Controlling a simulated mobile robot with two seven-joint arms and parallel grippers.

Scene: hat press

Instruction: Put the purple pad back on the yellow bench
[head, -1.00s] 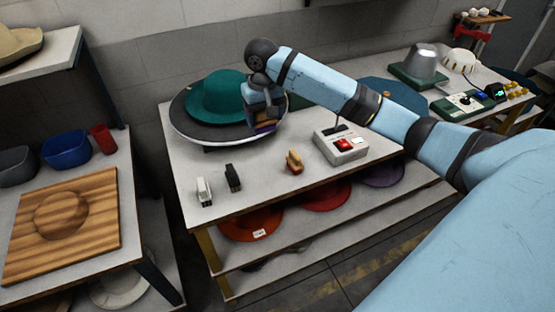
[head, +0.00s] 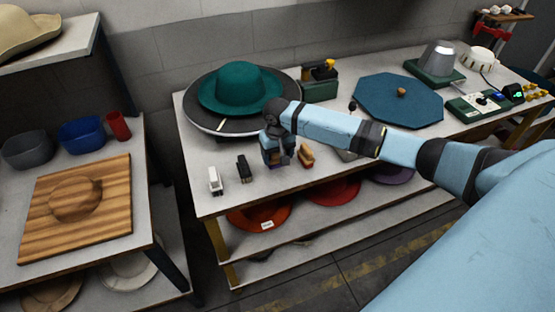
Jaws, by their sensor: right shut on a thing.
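My right gripper (head: 278,158) is shut on the purple pad (head: 271,166), of which only a small purple part shows below the fingers. It is low over the front part of the yellow-legged bench (head: 208,158). I cannot tell whether the pad touches the bench top. The gripper is between a black pad (head: 244,169) on its left and an orange-brown pad (head: 307,155) on its right. My left gripper is not in view.
A teal hat (head: 240,92) sits on a round dark plate (head: 203,122) behind the gripper. A white pad (head: 214,181) stands at the front left. A blue octagonal lid (head: 398,103) lies further right. A grey box is mostly hidden behind my forearm.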

